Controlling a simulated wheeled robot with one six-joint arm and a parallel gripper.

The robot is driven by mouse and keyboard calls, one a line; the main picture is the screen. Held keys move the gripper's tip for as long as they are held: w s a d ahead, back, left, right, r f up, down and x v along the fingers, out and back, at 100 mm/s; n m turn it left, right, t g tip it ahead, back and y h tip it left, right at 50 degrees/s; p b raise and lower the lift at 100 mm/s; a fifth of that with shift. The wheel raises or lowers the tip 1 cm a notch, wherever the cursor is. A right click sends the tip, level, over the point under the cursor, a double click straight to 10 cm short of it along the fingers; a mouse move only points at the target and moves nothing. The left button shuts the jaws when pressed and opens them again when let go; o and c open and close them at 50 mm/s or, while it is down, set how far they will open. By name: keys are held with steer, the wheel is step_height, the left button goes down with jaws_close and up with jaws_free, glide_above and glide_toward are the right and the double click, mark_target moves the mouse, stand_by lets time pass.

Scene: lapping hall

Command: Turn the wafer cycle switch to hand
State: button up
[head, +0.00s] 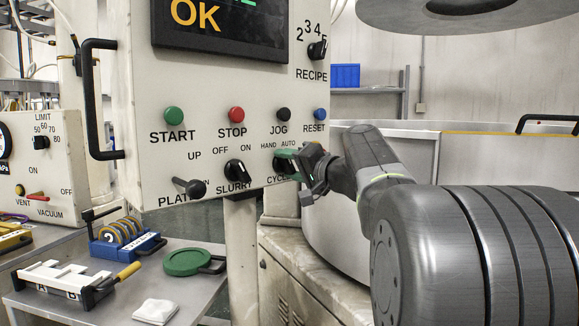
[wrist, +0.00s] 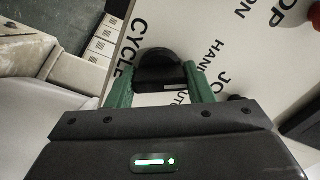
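The wafer cycle switch (wrist: 158,66) is a black rotary knob at the lower right of the white control panel. HAND and AUTO are printed above it and CYCLE below it. In the head view it is mostly hidden behind my gripper (head: 286,161), so I cannot tell which word it points to. In the wrist view my gripper (wrist: 160,82) has its two green fingers apart, one on either side of the knob. The fingertips are very near the knob's sides, and I see no clear clamping contact.
The slurry knob (head: 235,171) is close to the left of my gripper, with the platen lever (head: 190,187) beyond it. The jog button (head: 283,115) and blue reset button (head: 320,114) are just above. A stone-like cabinet (head: 305,270) stands below.

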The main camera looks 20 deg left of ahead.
steer(key=o, duration=0.4)
steer(key=shift+o, duration=0.2)
steer(key=v, duration=1.3)
steer(key=shift+s+d, duration=0.2)
steer(key=shift+d, duration=0.2)
steer(key=x, duration=1.4)
steer(key=shift+d, duration=0.1)
